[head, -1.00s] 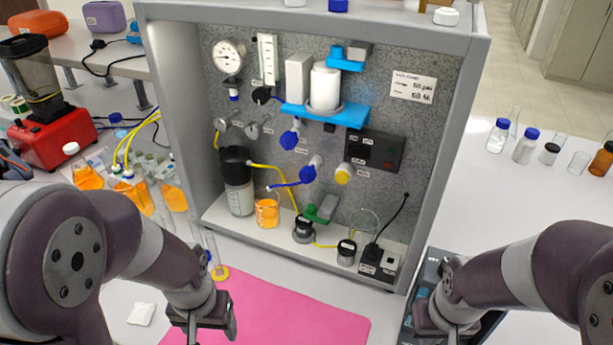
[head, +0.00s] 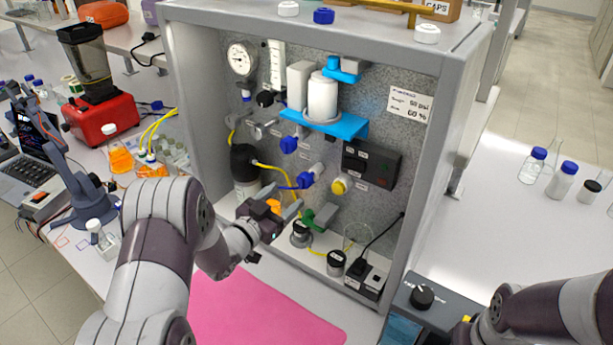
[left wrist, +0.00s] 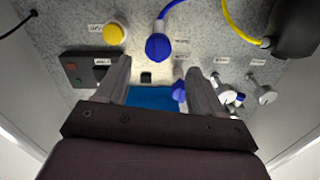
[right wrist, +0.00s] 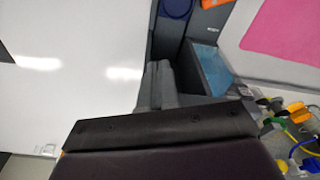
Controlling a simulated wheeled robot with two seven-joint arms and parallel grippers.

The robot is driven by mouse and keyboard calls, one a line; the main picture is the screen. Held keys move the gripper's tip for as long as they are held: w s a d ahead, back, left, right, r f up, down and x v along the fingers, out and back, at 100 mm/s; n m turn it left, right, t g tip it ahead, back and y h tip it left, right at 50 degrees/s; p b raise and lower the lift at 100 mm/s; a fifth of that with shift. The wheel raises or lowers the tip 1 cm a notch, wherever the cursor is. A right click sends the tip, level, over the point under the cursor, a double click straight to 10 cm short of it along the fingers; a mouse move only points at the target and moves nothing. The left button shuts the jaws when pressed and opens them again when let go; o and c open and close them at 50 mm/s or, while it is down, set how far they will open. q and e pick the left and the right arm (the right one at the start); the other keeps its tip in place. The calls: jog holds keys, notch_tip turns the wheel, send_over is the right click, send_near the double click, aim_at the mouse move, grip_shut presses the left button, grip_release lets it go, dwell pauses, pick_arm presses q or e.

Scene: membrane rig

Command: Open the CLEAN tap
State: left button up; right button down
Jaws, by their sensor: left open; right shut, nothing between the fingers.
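The membrane rig's back panel carries two blue-knobbed taps, an upper one (head: 289,144) and a lower one (head: 305,179), and a yellow-knobbed tap (head: 340,185). Their labels are too small to read, so I cannot tell which is CLEAN. My left gripper (head: 287,210) is open and empty in front of the panel, below the lower blue knob in the head view. In the left wrist view, the lower blue knob (left wrist: 159,47) shows beyond and between the fingers, apart from them. The other blue knob (left wrist: 178,91) is partly hidden by a finger. My right gripper (right wrist: 158,85) is shut and empty.
The rig cabinet's side walls (head: 445,150) bound the space around the panel. A dark bottle (head: 244,165), a green clamp (head: 319,216) and small jars (head: 336,262) stand inside. A pink mat (head: 255,310) lies in front. A dark device (head: 424,298) is at the right.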

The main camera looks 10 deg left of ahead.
aim_at(301, 184)
pick_arm(q)
jog(key=p+x, duration=0.2)
jog(key=x, duration=0.7)
jog(key=shift+s, duration=0.1)
jog(key=shift+d, duration=0.25)
jog(key=c, duration=1.1)
